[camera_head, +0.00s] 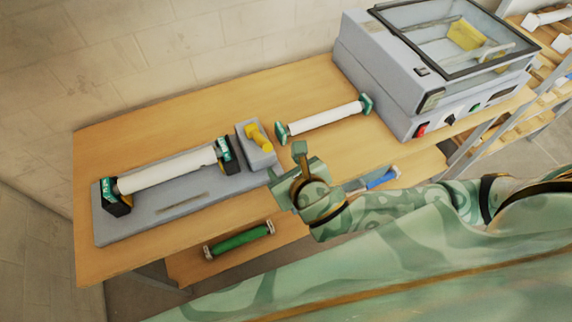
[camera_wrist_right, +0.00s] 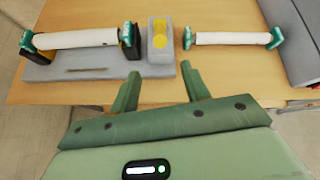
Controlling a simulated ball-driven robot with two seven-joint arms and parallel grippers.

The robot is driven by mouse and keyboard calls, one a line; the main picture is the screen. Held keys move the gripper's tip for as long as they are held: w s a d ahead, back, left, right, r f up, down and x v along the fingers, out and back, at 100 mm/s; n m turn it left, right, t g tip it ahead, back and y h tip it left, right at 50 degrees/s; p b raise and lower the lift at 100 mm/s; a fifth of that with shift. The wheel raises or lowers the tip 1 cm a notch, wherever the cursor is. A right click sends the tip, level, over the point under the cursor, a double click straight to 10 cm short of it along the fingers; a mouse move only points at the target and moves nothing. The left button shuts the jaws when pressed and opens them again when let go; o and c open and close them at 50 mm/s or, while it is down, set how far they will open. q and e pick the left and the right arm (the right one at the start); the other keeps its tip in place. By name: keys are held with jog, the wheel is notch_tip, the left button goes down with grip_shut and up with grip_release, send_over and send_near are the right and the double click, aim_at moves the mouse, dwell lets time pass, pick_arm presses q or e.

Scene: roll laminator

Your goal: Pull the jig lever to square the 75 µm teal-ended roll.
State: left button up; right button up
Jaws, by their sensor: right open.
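A white roll with teal ends (camera_head: 165,172) lies across black cradles on the grey jig (camera_head: 180,208) at the left of the bench. It also shows in the wrist view (camera_wrist_right: 80,39). The yellow jig lever (camera_head: 259,137) stands on a grey block at the jig's right end; it shows in the wrist view too (camera_wrist_right: 159,35). A second white roll with teal ends (camera_head: 322,118) lies on the bench right of the lever. I cannot read a thickness on either roll. My right gripper (camera_head: 289,163) is open and empty, in front of the lever block and apart from it. My left gripper is not in view.
The grey laminator (camera_head: 385,82) with a clear lid stands at the back right. A green roller (camera_head: 238,241) lies at a lower level in front of the jig. A blue-handled tool (camera_head: 382,179) lies near the front edge, beside my right arm. Bench (camera_head: 215,107) behind the jig is clear.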

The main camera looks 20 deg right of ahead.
jog(key=n+t+y+b, duration=0.3)
jog(key=t+b, duration=0.8)
jog(key=b, duration=2.5)
send_near(263, 142)
jog(key=s+d+f+m+y, duration=0.1)
jog(key=s+d+f, duration=0.15)
jog(key=f, duration=0.25)
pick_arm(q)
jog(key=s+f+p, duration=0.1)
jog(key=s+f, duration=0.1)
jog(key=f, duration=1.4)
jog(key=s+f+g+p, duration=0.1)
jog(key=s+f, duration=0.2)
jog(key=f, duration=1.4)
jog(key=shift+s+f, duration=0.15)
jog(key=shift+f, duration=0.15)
pick_arm(e)
jog(key=x, duration=1.5)
jog(key=shift+w+a, duration=0.1)
jog(key=shift+a, duration=0.25)
